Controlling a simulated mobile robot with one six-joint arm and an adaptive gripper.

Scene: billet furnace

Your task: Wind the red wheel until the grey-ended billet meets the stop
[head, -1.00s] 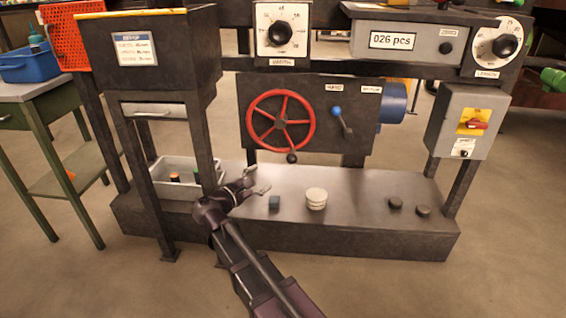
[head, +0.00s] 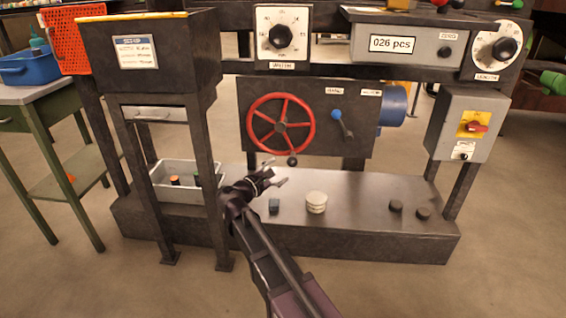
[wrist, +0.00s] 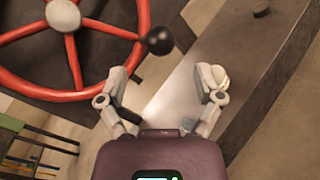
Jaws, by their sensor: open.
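The red wheel (head: 281,126) is mounted upright on a dark panel, with a black crank knob (head: 292,161) at the bottom of its rim. My gripper (head: 277,172) is open and empty, just below and left of the knob. In the wrist view the knob (wrist: 158,41) shows beyond and between the spread fingertips (wrist: 162,82), apart from them. The wheel's red rim and pale hub (wrist: 63,15) fill the upper left there. I cannot make out the grey-ended billet or the stop in either view.
A blue-topped lever (head: 341,124) sits right of the wheel. On the metal bed stand a small dark block (head: 274,206), a stack of pale discs (head: 316,202) and two dark pucks (head: 396,206). A grey bin (head: 185,193) lies at left, between the dark legs.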

